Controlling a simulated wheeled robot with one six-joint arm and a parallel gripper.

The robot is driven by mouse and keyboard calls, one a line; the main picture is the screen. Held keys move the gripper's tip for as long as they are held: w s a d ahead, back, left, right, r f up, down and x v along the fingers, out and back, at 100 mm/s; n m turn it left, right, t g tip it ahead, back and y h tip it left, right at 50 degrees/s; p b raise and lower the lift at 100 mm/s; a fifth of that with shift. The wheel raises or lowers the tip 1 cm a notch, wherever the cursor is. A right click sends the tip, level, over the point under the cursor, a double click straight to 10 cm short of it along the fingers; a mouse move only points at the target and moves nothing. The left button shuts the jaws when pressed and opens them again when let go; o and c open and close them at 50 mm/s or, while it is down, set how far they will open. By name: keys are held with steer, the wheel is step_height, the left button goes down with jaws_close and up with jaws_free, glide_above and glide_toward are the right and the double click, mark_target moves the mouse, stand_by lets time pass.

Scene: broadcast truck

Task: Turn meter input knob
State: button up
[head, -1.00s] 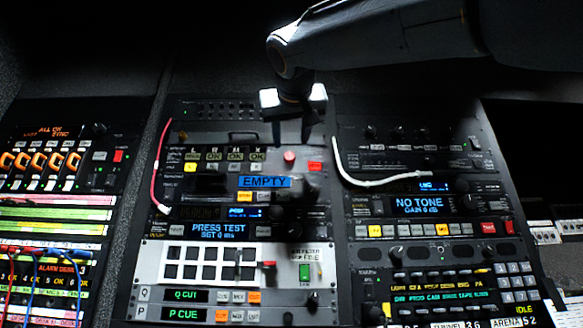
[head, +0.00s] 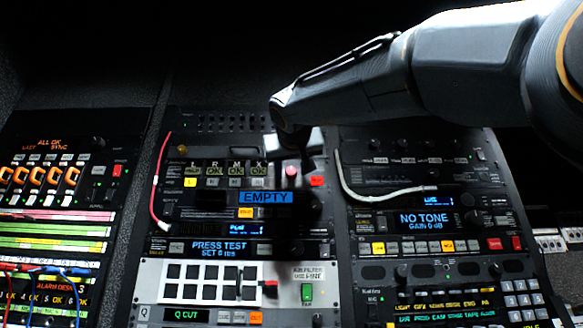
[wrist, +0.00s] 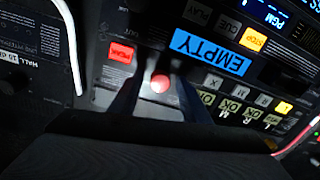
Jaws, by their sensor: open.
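My gripper (head: 300,158) is open and points at the centre rack, in front of the panel with the L, R, M and X buttons. A round red control (head: 291,171) is on that panel, close to the fingers in the head view. In the wrist view the red control (wrist: 160,83) shows between the two spread fingers, with nothing held. I cannot tell touching from apart. No readable label marks the meter input knob; dark shapes right of the EMPTY display (head: 266,197) are too dim to identify.
A white cable (head: 385,193) loops over the right rack, and a red and white cable (head: 155,185) hangs at the centre rack's left edge. The NO TONE display (head: 420,220) is at right. Blue and red cables cross the left rack.

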steer(key=shift+c, duration=0.3)
steer(key=c, duration=1)
steer(key=shift+f+m+b, duration=0.1)
steer(key=shift+m+b, duration=0.2)
steer(key=shift+b, duration=0.2)
steer(key=m+b, duration=0.2)
steer(key=b, duration=0.1)
steer(key=shift+f+m, duration=0.1)
steer(key=shift+m, duration=0.3)
steer(key=m+b, duration=0.4)
steer(key=m, duration=0.1)
steer(key=shift+m, duration=0.3)
steer(key=o, duration=1.1)
steer(key=shift+c, duration=0.2)
